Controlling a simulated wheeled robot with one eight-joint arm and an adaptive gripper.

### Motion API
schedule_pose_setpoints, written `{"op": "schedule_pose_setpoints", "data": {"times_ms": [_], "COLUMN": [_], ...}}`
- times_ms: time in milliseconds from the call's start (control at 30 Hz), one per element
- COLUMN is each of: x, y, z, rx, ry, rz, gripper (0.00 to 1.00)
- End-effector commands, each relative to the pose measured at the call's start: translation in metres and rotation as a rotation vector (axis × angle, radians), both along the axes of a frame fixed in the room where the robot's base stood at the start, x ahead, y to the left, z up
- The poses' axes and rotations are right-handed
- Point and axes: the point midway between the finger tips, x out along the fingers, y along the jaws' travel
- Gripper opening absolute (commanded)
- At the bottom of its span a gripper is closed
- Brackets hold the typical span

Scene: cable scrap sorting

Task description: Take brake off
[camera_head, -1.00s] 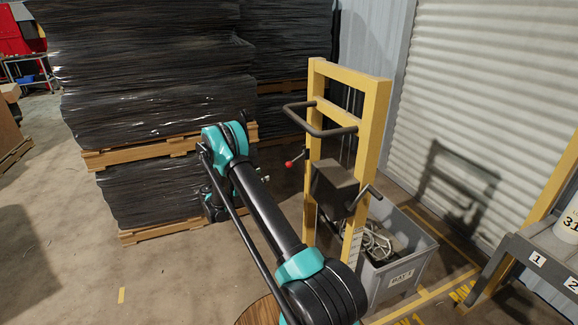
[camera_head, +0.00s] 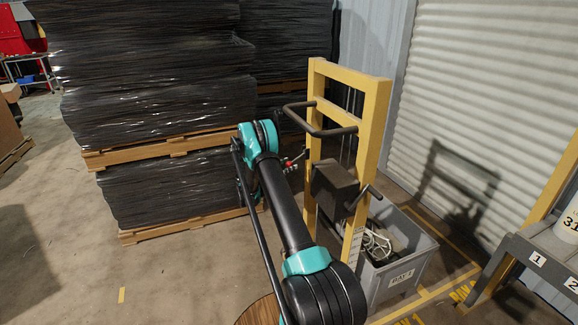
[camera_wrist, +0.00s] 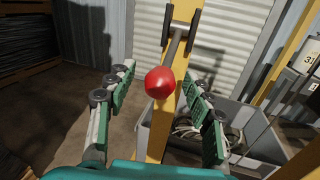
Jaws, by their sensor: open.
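The brake lever is a short grey rod with a red ball knob (camera_wrist: 160,82), fixed to the yellow lift frame (camera_head: 374,125). In the wrist view the knob lies between the two green-padded fingers of my gripper (camera_wrist: 155,100), with a gap on each side. My gripper is open and holds nothing. In the head view my arm partly hides the lever, and a bit of red shows beside the left post of the lift. The fingers are mostly hidden there.
A dark bar handle (camera_head: 318,122) juts from the lift, above my arm. A grey box (camera_head: 335,184) and crank (camera_head: 365,194) are on its front. A grey bin (camera_head: 400,283) with cables stands behind. Wrapped black stacks on pallets (camera_head: 165,150) stand to the left.

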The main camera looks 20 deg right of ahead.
Motion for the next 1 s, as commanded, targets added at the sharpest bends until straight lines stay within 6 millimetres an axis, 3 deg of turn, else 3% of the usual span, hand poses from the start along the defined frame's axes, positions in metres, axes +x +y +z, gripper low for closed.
{"op": "schedule_pose_setpoints", "data": {"times_ms": [367, 800, 1000], "x": [0.0018, 0.0018, 0.0016], "y": [-0.0068, -0.0065, -0.0063], "z": [0.0001, 0.0002, 0.0002], "rx": [0.0, 0.0, 0.0], "ry": [0.0, 0.0, 0.0], "rz": [-0.001, -0.001, -0.001], "gripper": [0.52, 0.0, 0.0]}}
